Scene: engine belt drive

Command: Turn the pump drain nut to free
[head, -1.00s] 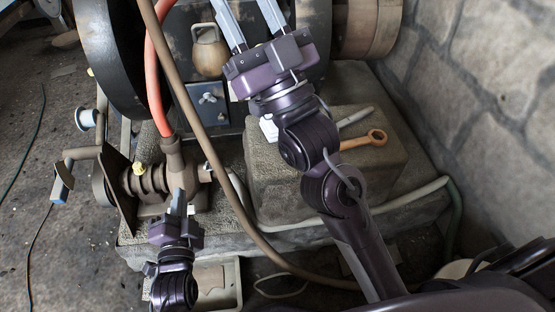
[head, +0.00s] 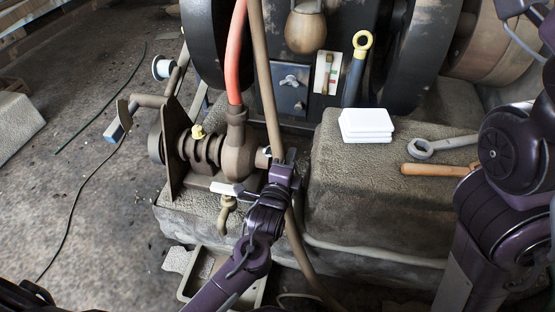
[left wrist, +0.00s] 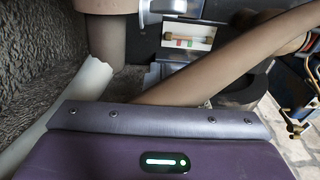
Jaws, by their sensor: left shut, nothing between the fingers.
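The brown pump (head: 237,150) stands on the stone base at the left of the head view, with a red hose rising from it. A small pale fitting (head: 266,152) shows at its right end, and a brass tap (head: 228,208) hangs below it. I cannot tell for certain which part is the drain nut. My left gripper (head: 289,158) is shut and empty close to the pump's right end, beside the brown hose; whether it touches is unclear. The left wrist view shows its purple body at the bottom. My right arm stands at the right, its gripper out of view.
A stone block (head: 345,185) carries a white stack (head: 366,125), a grey ring spanner (head: 445,146) and an orange-brown tool (head: 437,170). A long brown hose (head: 262,80) passes beside my left gripper. A tray (head: 192,276) lies below. Floor at left is mostly clear.

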